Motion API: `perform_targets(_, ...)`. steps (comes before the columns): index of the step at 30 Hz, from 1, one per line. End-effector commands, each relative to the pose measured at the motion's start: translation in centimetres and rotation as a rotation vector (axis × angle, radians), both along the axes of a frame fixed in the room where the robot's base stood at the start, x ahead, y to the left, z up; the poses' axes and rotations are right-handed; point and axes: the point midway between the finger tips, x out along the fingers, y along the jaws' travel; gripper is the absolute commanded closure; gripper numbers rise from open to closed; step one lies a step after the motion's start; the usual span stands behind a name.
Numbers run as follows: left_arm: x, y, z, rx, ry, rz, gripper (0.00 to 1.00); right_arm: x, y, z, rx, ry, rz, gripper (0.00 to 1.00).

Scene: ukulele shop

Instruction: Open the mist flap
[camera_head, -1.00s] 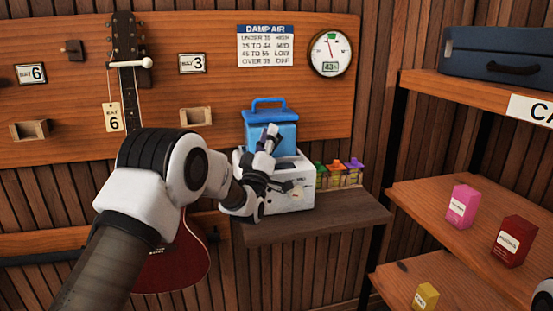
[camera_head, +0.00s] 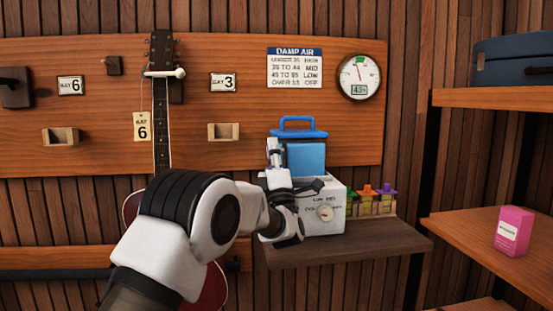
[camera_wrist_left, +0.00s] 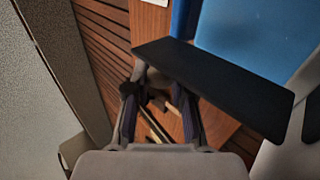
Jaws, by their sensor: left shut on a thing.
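The white mist machine (camera_head: 335,196) stands on a small dark shelf with a blue tank (camera_head: 306,158) on top. It has a round dial (camera_head: 325,213) on its front. My left gripper (camera_head: 273,152) is at the machine's left side, fingers pointing up beside the tank. In the head view, my wrist hides the machine's left front. My right gripper is not in view.
Small coloured bottles (camera_head: 365,198) stand in a rack right of the machine. Right shelves hold a pink box (camera_head: 513,230) and a blue case (camera_head: 515,62). The small shelf (camera_head: 380,240) has bare room in front.

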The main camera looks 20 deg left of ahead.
Motion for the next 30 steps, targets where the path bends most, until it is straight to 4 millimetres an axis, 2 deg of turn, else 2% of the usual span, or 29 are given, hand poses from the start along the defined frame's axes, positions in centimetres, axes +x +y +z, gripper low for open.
perform_targets(12,-0.1,0.1,0.4,-0.008,-0.01,0.001,1.0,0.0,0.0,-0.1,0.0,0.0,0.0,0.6)
perform_targets(13,-0.1,0.1,0.4,-0.008,-0.01,0.001,0.7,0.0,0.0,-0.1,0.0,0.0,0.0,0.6)
perform_targets(14,-0.1,0.1,0.3,-0.008,-0.01,0.001,0.59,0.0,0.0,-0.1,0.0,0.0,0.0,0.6)
perform_targets(15,-0.1,0.1,0.3,-0.008,-0.009,0.001,0.53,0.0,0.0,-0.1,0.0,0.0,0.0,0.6)
perform_targets(25,-0.2,-0.1,-0.1,-0.006,-0.006,0.0,0.53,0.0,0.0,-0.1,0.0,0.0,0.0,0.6)
perform_targets(30,-1.7,-1.2,-2.1,-0.005,-0.001,-0.001,0.53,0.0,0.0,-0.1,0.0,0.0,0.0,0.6)
